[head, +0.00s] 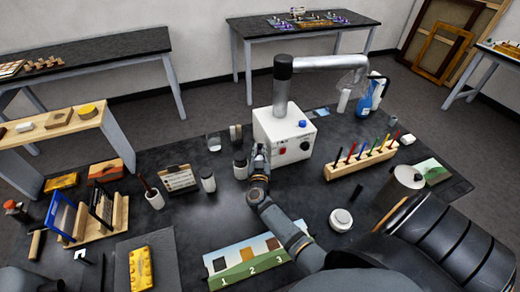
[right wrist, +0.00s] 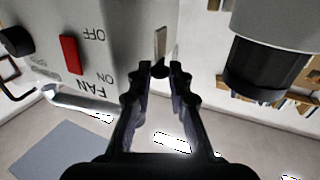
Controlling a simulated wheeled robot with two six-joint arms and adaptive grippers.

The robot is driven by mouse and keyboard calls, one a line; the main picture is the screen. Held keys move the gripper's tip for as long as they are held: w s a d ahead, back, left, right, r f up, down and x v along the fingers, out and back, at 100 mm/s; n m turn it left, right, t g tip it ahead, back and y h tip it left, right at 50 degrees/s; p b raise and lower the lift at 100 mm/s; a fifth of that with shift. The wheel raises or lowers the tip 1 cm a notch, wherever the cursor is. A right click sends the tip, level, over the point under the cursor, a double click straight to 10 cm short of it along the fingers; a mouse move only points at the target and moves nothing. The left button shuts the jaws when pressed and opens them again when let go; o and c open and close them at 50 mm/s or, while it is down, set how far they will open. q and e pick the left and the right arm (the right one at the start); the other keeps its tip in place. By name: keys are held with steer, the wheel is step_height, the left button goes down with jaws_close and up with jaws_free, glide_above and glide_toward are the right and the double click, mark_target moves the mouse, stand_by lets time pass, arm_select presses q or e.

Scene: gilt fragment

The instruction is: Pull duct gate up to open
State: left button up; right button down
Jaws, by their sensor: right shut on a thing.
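The white fan box (head: 283,135) stands on the black bench with a grey duct (head: 281,95) rising from its top to a black elbow. My right gripper (head: 260,150) is at the box's left side. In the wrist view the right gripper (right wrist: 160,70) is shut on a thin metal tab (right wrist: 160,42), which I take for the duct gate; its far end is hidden. My left gripper is not in view.
Jars (head: 208,180) stand left of my right gripper. A wooden rack of coloured sticks (head: 360,165) is right of the box. A numbered card (head: 250,262) lies in front. The space above the box's left side looks clear.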

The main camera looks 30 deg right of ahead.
steer(key=c, duration=1.5)
jaws_free()
steer(key=v, duration=1.2)
steer(key=shift+f, duration=0.1)
